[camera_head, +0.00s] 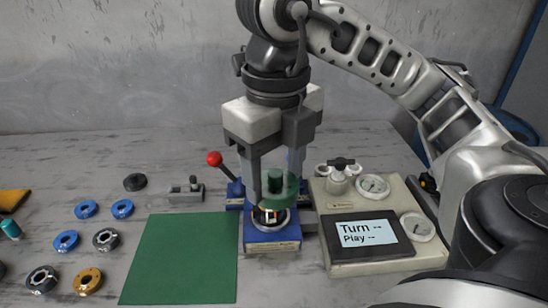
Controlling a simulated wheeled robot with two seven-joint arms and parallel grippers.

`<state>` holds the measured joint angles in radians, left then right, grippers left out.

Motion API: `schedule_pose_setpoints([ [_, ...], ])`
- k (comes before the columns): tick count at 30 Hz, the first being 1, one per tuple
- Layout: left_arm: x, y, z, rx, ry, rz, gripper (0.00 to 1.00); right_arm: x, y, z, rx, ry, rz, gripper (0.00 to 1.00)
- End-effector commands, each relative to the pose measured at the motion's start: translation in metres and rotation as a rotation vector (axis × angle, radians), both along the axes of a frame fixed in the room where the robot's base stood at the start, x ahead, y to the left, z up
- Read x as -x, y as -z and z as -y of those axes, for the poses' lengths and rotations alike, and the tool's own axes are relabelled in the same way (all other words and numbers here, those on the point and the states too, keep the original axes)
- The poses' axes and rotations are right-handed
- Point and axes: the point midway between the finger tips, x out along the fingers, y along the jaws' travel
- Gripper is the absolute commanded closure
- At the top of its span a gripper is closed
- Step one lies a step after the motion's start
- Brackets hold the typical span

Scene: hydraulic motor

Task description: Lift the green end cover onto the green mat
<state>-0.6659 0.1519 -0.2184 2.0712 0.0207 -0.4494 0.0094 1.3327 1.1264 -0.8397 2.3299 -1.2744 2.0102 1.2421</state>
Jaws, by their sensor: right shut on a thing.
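The green end cover (276,184) is held between the fingers of my right gripper (274,180), which points straight down and is shut on it. The cover is just above the blue fixture (272,235), over its ring-shaped opening. Whether the cover still touches anything inside the fixture is hard to tell. The green mat (182,262) lies flat on the table to the left of the fixture, and its surface is bare. My left gripper is not in view.
A red-knobbed lever (215,159) rises at the fixture's left. A gauge panel with a screen (367,234) stands on the right. Blue rings (122,209), metal rings (106,239) and an orange ring (88,281) lie left of the mat. A small grey block (186,193) lies behind it.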

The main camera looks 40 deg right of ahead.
Motion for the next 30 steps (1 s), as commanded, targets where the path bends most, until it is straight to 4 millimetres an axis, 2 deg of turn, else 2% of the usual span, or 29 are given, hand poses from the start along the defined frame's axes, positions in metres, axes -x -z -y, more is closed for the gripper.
schedule_pose_setpoints([
  [14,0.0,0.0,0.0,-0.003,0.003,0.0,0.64,0.003,-0.003,-0.003,0.0,0.0,0.001,0.75],
  [30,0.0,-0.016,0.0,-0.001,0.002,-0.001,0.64,0.003,-0.019,-0.003,0.0,0.0,0.001,0.75],
])
